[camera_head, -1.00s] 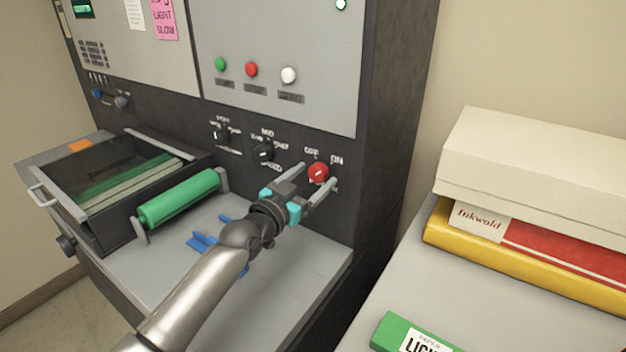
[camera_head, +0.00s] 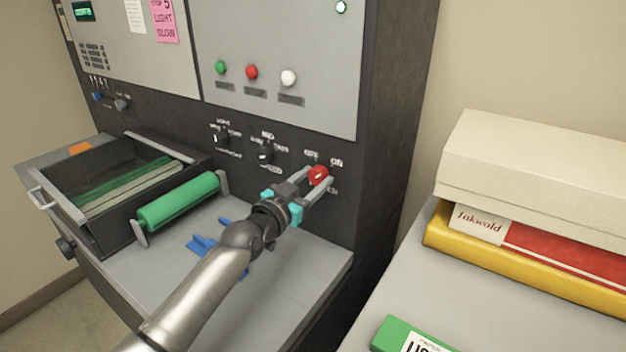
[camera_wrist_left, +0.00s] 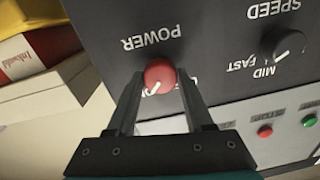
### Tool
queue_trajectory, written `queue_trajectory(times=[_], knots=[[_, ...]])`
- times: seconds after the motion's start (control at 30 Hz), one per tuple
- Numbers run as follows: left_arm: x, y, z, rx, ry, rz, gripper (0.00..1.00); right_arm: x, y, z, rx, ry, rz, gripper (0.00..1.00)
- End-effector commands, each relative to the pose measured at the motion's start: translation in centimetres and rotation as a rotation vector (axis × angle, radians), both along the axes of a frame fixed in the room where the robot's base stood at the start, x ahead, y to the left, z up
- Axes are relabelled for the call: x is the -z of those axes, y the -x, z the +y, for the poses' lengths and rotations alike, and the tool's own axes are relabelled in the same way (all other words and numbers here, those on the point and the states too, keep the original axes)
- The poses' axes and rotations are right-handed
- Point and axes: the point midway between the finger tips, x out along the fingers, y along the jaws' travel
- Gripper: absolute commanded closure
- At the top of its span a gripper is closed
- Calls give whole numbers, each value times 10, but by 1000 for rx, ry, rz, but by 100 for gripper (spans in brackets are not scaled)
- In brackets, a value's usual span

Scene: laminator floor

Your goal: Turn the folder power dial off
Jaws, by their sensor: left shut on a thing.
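The red power dial (camera_head: 318,175) sits at the right end of the row of dials on the machine's dark panel, below the OFF and ON labels. In the left wrist view the dial (camera_wrist_left: 159,75) shows between my fingertips, with the word POWER beside it and a white pointer mark on its face. My left gripper (camera_head: 317,181) is shut on the dial, one finger on each side. It also shows in the left wrist view (camera_wrist_left: 157,84). The fingers partly cover the labels around the dial. My right gripper is not in view.
Two black dials (camera_head: 264,153) (camera_head: 221,138) are to the left on the same panel. Green, red and white buttons (camera_head: 251,72) are above. A green roller (camera_head: 180,200) and an open tray (camera_head: 75,222) are at left. Boxes (camera_head: 535,165) stand on a table at right.

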Motion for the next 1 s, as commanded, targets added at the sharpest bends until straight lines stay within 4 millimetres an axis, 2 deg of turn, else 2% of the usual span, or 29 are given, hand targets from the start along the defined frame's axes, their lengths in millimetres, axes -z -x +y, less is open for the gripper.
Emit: queue_trajectory(times=[0.03,0.13,0.57,1.0], knots=[[0,0,0,0,-1,1,89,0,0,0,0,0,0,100],[0,0,0,0,-1,1,100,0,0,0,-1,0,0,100],[0,0,0,-1,64,44,100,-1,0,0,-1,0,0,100],[0,0,0,-1,369,248,100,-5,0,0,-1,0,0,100]])
